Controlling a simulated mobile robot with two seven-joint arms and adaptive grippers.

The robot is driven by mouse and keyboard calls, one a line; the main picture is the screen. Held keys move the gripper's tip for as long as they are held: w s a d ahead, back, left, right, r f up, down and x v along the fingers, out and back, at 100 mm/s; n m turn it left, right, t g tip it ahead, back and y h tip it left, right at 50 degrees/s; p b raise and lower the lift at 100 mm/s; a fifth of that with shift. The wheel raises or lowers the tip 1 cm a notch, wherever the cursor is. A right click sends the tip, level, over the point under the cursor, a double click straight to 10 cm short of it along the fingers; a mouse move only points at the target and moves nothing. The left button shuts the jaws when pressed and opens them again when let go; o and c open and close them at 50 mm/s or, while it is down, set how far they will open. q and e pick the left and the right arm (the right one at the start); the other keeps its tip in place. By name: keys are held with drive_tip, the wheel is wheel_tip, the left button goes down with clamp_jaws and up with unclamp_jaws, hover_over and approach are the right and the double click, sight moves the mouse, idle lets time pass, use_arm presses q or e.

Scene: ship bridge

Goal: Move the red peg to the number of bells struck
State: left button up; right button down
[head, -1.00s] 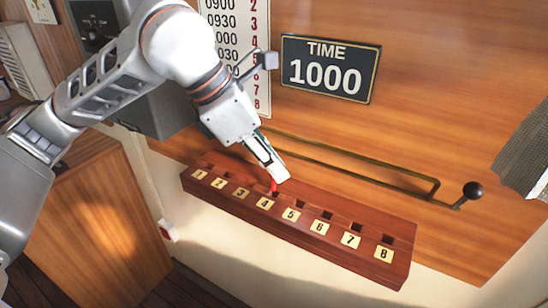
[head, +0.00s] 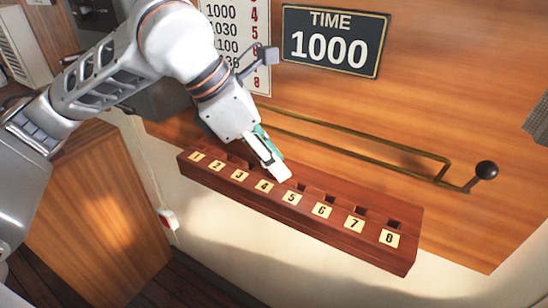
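A long red-brown wooden rack (head: 340,231) on the wall has a row of square holes with numbered cream labels, counting up from 1 at the left. My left gripper (head: 280,174) points down onto the rack at the holes behind labels 4 and 5. Its fingertips cover that spot, and I cannot see the red peg or whether the fingers are closed on it. A black plate (head: 333,43) reads TIME 1000. A white chart (head: 228,35) pairs times with red numbers; 1000 lines up with red 4. My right gripper is not in view.
A brass rail (head: 350,150) runs along the wall just above the rack, with a black-knobbed lever (head: 486,171) at its right end. A wooden cabinet (head: 105,215) stands at left. The space before the rack's right half is clear.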

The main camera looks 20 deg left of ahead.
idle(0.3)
use_arm(q)
drive_tip(key=v, duration=1.2)
